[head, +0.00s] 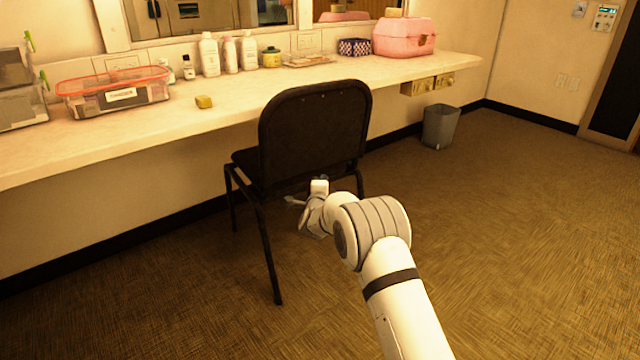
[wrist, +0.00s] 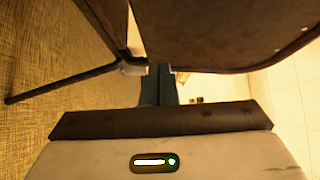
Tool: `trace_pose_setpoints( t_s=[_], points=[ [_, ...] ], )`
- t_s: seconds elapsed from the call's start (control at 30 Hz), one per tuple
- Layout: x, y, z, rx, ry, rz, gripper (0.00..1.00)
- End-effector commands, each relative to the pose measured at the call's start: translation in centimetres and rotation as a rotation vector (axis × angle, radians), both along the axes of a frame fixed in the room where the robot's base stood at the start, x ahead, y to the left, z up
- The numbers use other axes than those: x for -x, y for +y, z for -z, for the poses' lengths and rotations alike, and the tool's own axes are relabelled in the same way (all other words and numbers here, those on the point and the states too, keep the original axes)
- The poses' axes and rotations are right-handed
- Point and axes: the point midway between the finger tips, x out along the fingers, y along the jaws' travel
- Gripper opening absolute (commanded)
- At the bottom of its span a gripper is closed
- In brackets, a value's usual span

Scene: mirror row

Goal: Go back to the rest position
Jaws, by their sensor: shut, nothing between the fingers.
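My white arm reaches forward over the carpet in the head view. My gripper (head: 292,202) is low, beside the black chair (head: 315,130), below its seat level and near its legs. In the wrist view my gripper's fingers (wrist: 158,72) are together with nothing between them. The chair's dark back (wrist: 215,35) fills the top of that view, very close to the fingertips. I cannot tell whether they touch. One chair leg (wrist: 65,82) runs off to the left there.
A long white counter (head: 230,110) runs along the wall behind the chair. A grey waste bin (head: 440,127) stands below. Carpet to the right is clear.

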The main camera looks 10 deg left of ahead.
Motion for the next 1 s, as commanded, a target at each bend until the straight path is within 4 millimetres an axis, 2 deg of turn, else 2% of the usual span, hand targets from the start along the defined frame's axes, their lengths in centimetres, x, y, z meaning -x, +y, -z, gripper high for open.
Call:
trace_pose_setpoints(
  t_s=[0.1,0.27,0.37,0.47,0.53,0.67,0.8,0.87,1.0],
  points=[
    [1.3,-0.1,-0.1,0.0,0.001,0.0,0.0],
    [2.2,-0.4,-0.4,0.003,0.002,-0.001,0.0],
    [2.3,-1.1,-2.6,0.031,0.018,-0.009,0.0],
    [2.4,-2.9,-7.1,0.105,0.06,-0.034,0.0],
    [3.0,-4.7,-11.0,0.181,0.104,-0.061,0.0],
    [5.0,-8.6,-17.6,0.342,0.196,-0.127,0.0],
    [8.5,-13.0,-23.9,0.515,0.292,-0.204,0.0],
    [10.4,-15.0,-26.4,0.59,0.333,-0.241,0.0],
    [15.7,-19.7,-31.6,0.756,0.431,-0.331,0.0]
  ],
)
